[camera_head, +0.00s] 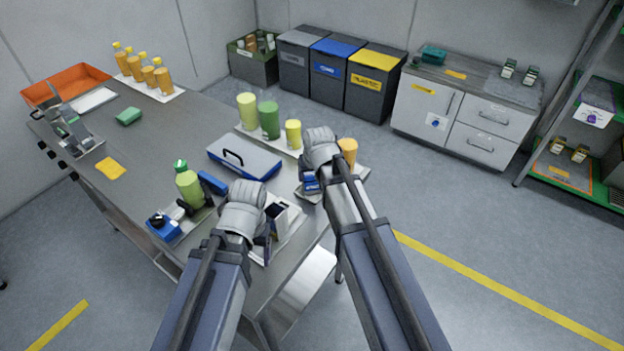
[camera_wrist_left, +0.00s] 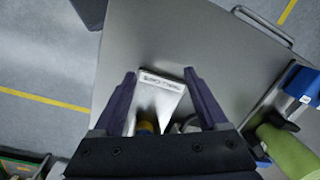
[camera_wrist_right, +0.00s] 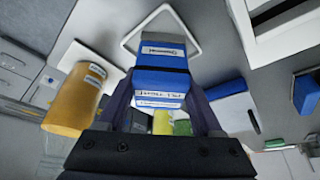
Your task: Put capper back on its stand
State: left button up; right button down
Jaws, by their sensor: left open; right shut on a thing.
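My left gripper (camera_wrist_left: 159,80) is open and empty above the near end of the table. A pale tapered plate with a printed label (camera_wrist_left: 160,92) lies below, between its fingers. In the head view the left gripper's fingers are mostly hidden behind the wrist. I cannot make out the stand with certainty.
A green bottle (camera_head: 189,187) and a blue device (camera_head: 163,226) stand left of my left gripper. A blue-grey case (camera_head: 243,158) lies behind. An orange bottle (camera_head: 348,150) stands beside my right gripper.

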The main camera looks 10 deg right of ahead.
pick_arm(q)
jog(key=shift+r, duration=0.1)
jog(key=shift+f+b, duration=0.65)
pick_arm(e)
jog(key=shift+f, duration=0.6)
pick_arm(q)
jog(key=shift+r, duration=0.1)
pick_arm(e)
jog(key=shift+c, duration=0.2)
grip_release()
jog(key=shift+r, duration=0.1)
pick_arm(q)
jog(key=shift+r+p, duration=0.8)
jog(key=shift+p, duration=0.1)
pick_arm(e)
jog(key=shift+r, duration=0.8)
pick_arm(q)
notch_tip(320, 180, up, 11)
jog(key=p, duration=1)
jog(key=shift+f+p, duration=0.2)
jog(key=shift+p, duration=0.1)
pick_arm(e)
jog(key=v, duration=1.1)
jog(key=shift+s+r, duration=0.2)
jog(key=shift+r, duration=0.05)
